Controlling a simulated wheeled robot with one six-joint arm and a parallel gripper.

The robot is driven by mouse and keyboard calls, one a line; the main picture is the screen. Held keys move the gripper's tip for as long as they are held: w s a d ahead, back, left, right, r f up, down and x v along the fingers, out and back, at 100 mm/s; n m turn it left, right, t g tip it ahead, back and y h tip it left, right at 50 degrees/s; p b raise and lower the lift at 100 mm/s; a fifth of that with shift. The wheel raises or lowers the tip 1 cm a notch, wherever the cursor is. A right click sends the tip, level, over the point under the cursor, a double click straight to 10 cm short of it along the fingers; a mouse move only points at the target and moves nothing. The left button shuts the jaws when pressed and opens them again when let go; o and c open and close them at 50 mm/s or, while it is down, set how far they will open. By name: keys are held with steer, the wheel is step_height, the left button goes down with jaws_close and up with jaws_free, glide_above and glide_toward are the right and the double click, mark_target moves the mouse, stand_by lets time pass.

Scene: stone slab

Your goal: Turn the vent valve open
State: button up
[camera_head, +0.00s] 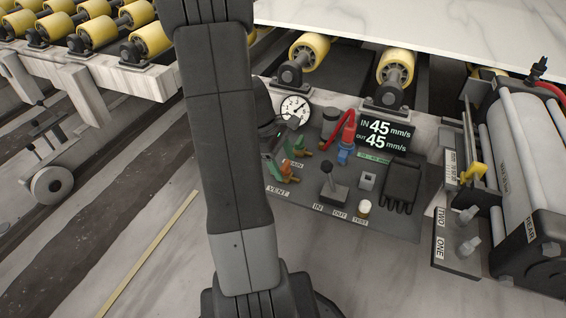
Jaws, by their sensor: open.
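The vent valve (275,170) is on the grey control panel, above a label reading VENT (277,190). It shows a green part and orange-brass fittings, and my arm covers its left side. Its handle angle is hard to make out. My gripper (274,138) shows only in part, as a dark shape at the right edge of my arm, just above the vent valve. It is open. I cannot tell whether it touches the valve.
A pressure gauge (295,110), a red hose (348,128) with a blue fitting and a display (386,134) reading 45 mm/s stand behind. A black lever (331,186), a glove (403,186) and a cream knob (364,208) are to the right. The front slab is clear.

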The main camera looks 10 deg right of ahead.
steer(key=c, duration=1)
